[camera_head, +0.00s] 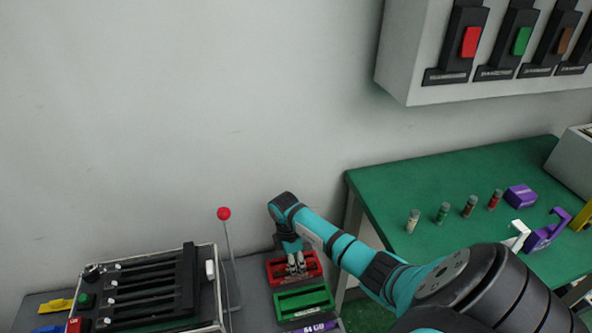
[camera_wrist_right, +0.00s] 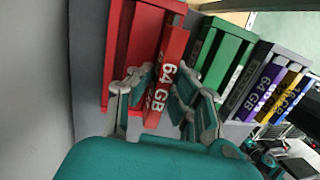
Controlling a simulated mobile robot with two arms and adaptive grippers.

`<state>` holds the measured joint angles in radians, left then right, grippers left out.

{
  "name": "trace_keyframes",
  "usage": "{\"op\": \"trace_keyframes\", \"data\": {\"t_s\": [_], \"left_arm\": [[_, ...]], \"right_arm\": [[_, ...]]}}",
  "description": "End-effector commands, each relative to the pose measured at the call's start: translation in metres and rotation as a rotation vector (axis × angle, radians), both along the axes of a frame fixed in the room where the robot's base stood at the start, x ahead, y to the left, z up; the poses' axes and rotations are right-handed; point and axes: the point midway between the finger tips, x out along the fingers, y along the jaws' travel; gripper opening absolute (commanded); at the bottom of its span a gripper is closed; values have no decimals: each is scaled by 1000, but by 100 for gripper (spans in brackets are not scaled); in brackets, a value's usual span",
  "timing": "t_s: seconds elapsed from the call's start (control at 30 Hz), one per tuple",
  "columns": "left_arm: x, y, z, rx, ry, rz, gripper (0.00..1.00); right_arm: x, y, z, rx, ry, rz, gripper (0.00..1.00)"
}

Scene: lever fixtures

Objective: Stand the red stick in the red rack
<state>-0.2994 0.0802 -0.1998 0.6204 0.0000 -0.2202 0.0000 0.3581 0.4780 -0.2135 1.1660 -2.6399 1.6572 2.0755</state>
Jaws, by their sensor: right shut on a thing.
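The red stick (camera_wrist_right: 166,78), marked 64 GB, is between the fingers of my right gripper (camera_wrist_right: 158,98) in the wrist view. The gripper is shut on it. The red rack (camera_wrist_right: 118,45) is right behind the stick, and the stick lines up with the rack's long side. I cannot tell how deep the stick sits in it. In the head view my right gripper (camera_head: 296,264) points down over the red rack (camera_head: 312,268), and the stick is hard to make out there. My left gripper is not in view.
A green rack (camera_head: 303,301) is beside the red one, with a purple stick (camera_head: 318,328) beyond. A red-knobbed lever (camera_head: 224,214) and a slider panel (camera_head: 150,290) stand left. The green table (camera_head: 440,165) at right holds several small cylinders.

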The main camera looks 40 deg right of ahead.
Motion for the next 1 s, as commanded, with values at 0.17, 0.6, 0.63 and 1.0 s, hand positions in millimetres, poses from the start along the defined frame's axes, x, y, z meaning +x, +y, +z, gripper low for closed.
{"op": "trace_keyframes", "data": {"t_s": [0.17, 0.6, 0.63, 1.0], "left_arm": [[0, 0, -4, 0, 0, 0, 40], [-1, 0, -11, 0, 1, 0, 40], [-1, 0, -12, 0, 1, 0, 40], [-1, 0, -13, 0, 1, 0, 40]], "right_arm": [[0, 0, -5, 0, 0, 0, 0], [0, 0, -16, 0, 0, 0, 0], [0, 0, -17, 0, 0, 0, 0], [0, 0, -19, 0, 0, 0, 41]]}}
